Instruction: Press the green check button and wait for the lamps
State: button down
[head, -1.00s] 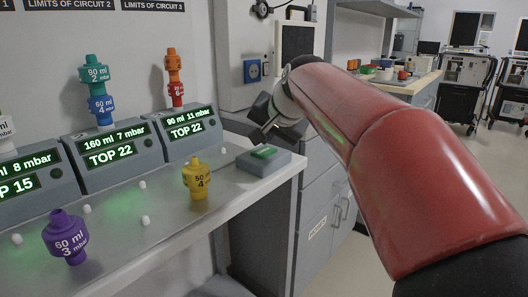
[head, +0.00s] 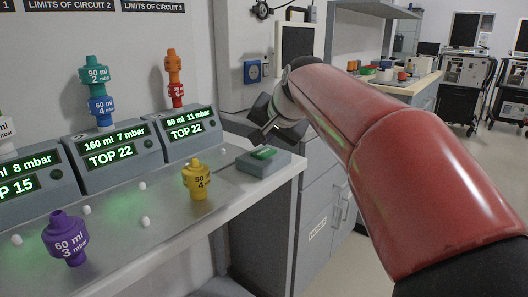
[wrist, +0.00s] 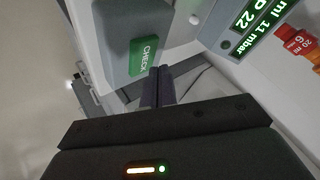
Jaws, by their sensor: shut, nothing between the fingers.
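The green check button (head: 264,153) sits on top of a grey box (head: 262,167) at the right end of the shelf. In the wrist view the button (wrist: 143,55) shows its CHECK label. My gripper (head: 267,131) is shut and empty, its tips just above and beside the button in the head view. In the wrist view the shut fingertips (wrist: 159,74) are close to the button's edge; I cannot tell whether they touch it. Small dark round spots, perhaps lamps, sit beside the displays, such as one on the right unit (head: 209,124); none clearly glows.
Three grey units with lit green displays stand at the back; the right unit (head: 187,129) reads 90 ml 11 mbar, TOP 22. Coloured pieces are stacked on them. A yellow piece (head: 197,180), a purple piece (head: 66,238) and several white knobs are on the shelf (head: 115,255).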

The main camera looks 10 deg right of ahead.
aim_at(266, 153)
jog(key=shift+f, duration=0.1)
dwell(0.6)
jog(key=shift+f+b, duration=0.3)
jog(key=shift+f, duration=0.05)
jog(key=shift+f+b, duration=0.35)
jog(key=shift+f, duration=0.05)
dwell(0.5)
jog(key=shift+r, duration=0.1)
jog(key=shift+r+p, duration=0.75)
jog(key=shift+p, duration=0.05)
notch_tip(266, 153, up, 5)
jog(key=p, duration=0.4)
dwell(0.5)
